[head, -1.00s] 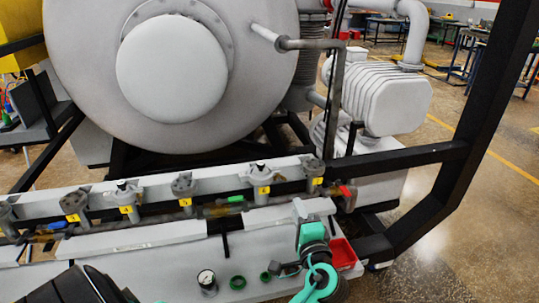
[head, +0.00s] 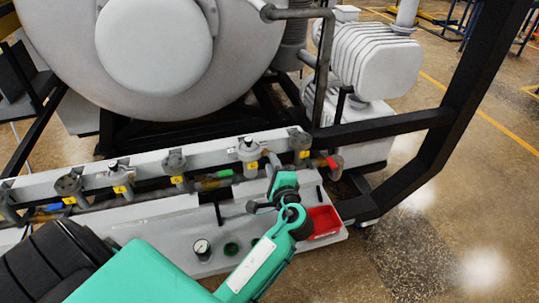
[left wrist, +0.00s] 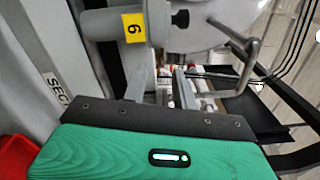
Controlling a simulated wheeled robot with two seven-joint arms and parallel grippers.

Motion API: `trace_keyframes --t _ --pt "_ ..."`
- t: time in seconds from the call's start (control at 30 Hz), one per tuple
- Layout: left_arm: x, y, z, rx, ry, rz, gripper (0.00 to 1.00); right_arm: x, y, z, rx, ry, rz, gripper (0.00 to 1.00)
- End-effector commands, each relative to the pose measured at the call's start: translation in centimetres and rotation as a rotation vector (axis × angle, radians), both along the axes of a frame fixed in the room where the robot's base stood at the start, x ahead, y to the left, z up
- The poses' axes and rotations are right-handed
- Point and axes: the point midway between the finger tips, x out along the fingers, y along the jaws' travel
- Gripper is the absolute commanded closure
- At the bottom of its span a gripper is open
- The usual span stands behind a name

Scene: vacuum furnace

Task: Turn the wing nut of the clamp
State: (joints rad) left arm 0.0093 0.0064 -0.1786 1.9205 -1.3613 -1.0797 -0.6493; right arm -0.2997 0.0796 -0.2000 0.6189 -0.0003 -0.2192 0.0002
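My left gripper (head: 271,162) reaches up from the bottom of the head view, its tip close to the grey fittings at the right end of the white manifold rail. A grey fitting with a black top (head: 249,147) stands just left of the tip. I cannot tell whether they touch. I cannot clearly make out the clamp or its wing nut. The left wrist view shows a pale round body with a small dark knob (left wrist: 180,18), and a bent grey rod (left wrist: 246,55) to its right. My right gripper is not in view.
Fittings with yellow tags line the rail (head: 40,184). A red-handled valve (head: 332,162) is right of the gripper, and a red tray (head: 322,222) lies below it. A black frame post (head: 470,95) rises at right. A gauge (head: 201,247) is at lower left.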

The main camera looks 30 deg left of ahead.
Motion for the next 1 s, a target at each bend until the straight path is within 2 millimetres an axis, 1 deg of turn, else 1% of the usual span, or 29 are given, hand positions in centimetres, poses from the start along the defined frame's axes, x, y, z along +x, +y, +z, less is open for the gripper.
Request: trace_keyframes --t 0.03,0.1,0.2,0.37,0.57,0.6,0.67,0.7,0.73,0.9,1.0 --pt "0.5 0.7 0.3 0.002 0.0 0.002 0.72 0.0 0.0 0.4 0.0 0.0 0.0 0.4" --pt "1.1 1.3 0.2 0.002 0.001 0.002 0.72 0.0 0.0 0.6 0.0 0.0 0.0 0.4" --pt "1.7 2.0 0.1 0.001 0.0 0.0 0.72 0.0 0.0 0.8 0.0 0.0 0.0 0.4" --pt "2.1 2.4 0.0 0.0 0.0 0.0 0.72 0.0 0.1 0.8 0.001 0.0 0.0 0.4" --pt "2.1 2.4 0.0 -0.001 -0.001 0.0 0.72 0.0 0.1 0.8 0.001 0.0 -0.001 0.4" --pt "2.1 2.4 0.0 -0.001 -0.001 0.0 0.76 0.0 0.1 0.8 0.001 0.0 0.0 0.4" --pt "2.1 2.4 0.0 0.0 0.0 0.0 0.88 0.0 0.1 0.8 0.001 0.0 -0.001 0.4" --pt "2.1 2.4 0.0 0.0 0.0 0.0 0.95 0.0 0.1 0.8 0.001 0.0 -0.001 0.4" --pt "2.1 2.4 0.0 0.0 0.0 0.0 1.0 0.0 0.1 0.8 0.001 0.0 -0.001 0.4" --pt "2.0 2.4 -0.1 -0.003 -0.002 0.0 1.0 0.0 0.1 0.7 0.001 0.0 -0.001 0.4" --pt "2.0 2.4 -0.3 -0.022 -0.025 0.001 1.0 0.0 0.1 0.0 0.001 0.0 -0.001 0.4"
